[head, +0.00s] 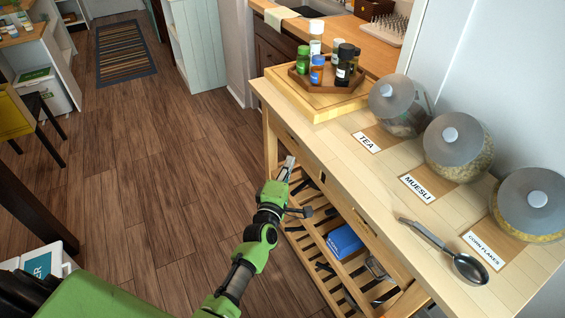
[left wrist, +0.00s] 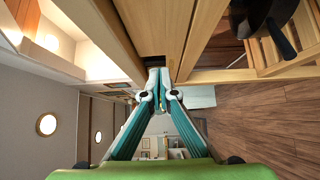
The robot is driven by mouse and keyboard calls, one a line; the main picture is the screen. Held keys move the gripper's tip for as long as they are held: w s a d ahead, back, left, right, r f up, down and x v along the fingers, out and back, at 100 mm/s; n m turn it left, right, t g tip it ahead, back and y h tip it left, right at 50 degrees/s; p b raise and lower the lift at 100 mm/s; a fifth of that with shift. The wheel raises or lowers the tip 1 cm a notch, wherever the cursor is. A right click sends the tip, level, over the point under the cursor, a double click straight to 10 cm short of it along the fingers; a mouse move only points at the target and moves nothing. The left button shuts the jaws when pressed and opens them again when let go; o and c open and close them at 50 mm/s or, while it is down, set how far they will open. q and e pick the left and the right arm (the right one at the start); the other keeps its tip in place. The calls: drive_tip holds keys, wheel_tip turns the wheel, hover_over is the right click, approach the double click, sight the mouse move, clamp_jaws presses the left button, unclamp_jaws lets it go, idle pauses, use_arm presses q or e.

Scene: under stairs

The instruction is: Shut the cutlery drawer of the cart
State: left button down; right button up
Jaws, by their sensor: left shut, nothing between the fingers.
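The wooden cart (head: 330,160) stands along the right wall, with drawer fronts below its top. A drawer front (head: 357,218) with a small dark handle shows right of my gripper; another front (head: 288,134) is farther along. I see no label telling which is the cutlery drawer, and cannot tell how far either stands out. My left gripper (head: 289,163) is shut and empty, close to the cart's front near its far end. In the left wrist view its fingertips (left wrist: 161,76) meet just by the cart's wood (left wrist: 205,40); contact is unclear. My right gripper is not in view.
A blue box (head: 343,241) lies on the slatted shelf below. The wooden floor (head: 150,170) left of the cart is clear.

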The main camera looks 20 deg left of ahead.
use_arm(q)
drive_tip(key=shift+s, duration=4.85)
drive_tip(key=s+d+f+m+g+h, duration=0.15)
drive_tip(key=s+f+m+g, duration=0.35)
drive_tip(key=f, duration=0.7)
drive_tip(key=s+d+f+m+g, duration=0.1)
drive_tip(key=s+d+f+m, duration=0.15)
drive_tip(key=s+f, duration=0.65)
drive_tip(key=s+d+f+m+g+h, duration=0.1)
drive_tip(key=s+d+f+m+g, duration=0.25)
drive_tip(key=f, duration=1.05)
drive_tip(key=s+a+f+m+g, duration=0.2)
drive_tip(key=s+f, duration=0.3)
drive_tip(key=s, duration=0.5)
drive_tip(key=s+a+f+m+g+y, duration=0.1)
drive_tip(key=s+a+f+m+g, duration=0.2)
drive_tip(key=s, duration=0.7)
drive_tip(key=s+a+f+m+g, duration=0.2)
drive_tip(key=s+a+f+m, duration=0.2)
drive_tip(key=s+f, duration=0.3)
drive_tip(key=s+m, duration=0.1)
drive_tip(key=s, duration=0.2)
drive_tip(key=shift+s+b, duration=0.3)
drive_tip(key=shift+s, duration=0.1)
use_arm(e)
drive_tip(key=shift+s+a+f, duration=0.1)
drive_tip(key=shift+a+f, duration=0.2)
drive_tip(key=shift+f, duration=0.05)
use_arm(q)
drive_tip(key=shift+g, duration=0.25)
